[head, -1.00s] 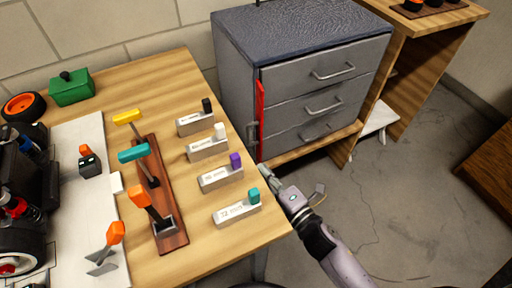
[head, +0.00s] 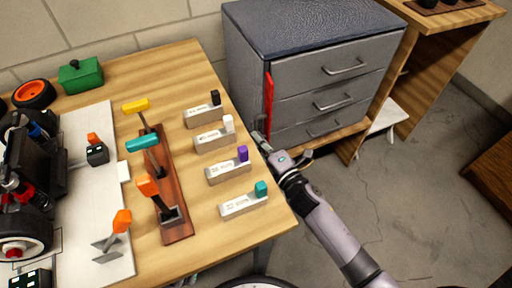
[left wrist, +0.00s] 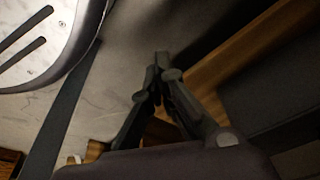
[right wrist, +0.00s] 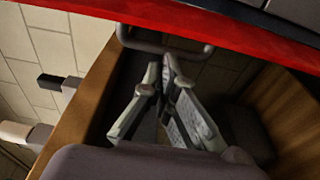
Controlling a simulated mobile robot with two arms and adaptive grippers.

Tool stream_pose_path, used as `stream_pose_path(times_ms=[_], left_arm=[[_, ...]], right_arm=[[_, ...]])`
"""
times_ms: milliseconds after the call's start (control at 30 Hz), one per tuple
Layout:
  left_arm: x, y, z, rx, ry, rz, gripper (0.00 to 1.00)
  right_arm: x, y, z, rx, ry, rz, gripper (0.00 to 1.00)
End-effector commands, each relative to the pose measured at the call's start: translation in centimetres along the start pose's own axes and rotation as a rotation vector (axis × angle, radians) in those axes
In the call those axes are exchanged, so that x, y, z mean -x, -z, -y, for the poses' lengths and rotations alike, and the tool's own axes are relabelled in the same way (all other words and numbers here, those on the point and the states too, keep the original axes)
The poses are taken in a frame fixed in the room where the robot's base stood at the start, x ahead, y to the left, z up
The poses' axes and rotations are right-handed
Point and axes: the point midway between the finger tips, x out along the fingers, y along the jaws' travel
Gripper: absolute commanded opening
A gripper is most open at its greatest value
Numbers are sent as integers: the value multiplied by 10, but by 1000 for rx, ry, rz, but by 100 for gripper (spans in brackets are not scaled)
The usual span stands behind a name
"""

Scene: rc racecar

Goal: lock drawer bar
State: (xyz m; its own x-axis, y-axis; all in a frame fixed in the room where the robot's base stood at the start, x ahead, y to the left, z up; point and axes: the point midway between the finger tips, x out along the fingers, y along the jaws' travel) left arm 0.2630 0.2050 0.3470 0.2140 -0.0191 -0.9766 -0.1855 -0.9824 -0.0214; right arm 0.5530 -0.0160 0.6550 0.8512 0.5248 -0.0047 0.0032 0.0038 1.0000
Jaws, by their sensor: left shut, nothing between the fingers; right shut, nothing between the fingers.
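The grey drawer cabinet (head: 305,32) stands behind the table's right end, its drawers looking closed. The red bar (head: 268,98) runs upright along the front's left edge, and it also crosses the top of the right wrist view (right wrist: 220,32). A dark loop handle (right wrist: 165,45) shows beside the bar in the right wrist view. My right gripper (head: 259,137) is shut and empty at the bar's lower end, its tips (right wrist: 168,62) close to the handle; I cannot tell if they touch. My left gripper (left wrist: 161,66) is shut and empty, outside the head view.
The wooden table (head: 185,75) holds several labelled blocks, a lever rack (head: 180,222), a green box (head: 80,75) and a car (head: 30,190). Its right edge lies close to my right gripper. A wooden shelf unit (head: 440,40) stands right of the cabinet.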

Motion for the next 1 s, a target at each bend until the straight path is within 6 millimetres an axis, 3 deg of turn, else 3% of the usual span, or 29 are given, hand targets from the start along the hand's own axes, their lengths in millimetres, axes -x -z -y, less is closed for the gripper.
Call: stream_pose_path(times_ms=[300,800,1000], left_arm=[[-9,-19,-1,0,-1,31,0],[-7,-8,0,-2,0,8,0],[-17,-17,0,-3,-1,21,0]], right_arm=[[6,-17,-1,-1,-3,-2,0],[7,-19,-2,4,-4,-39,0],[8,-20,-2,2,-6,-70,0]])
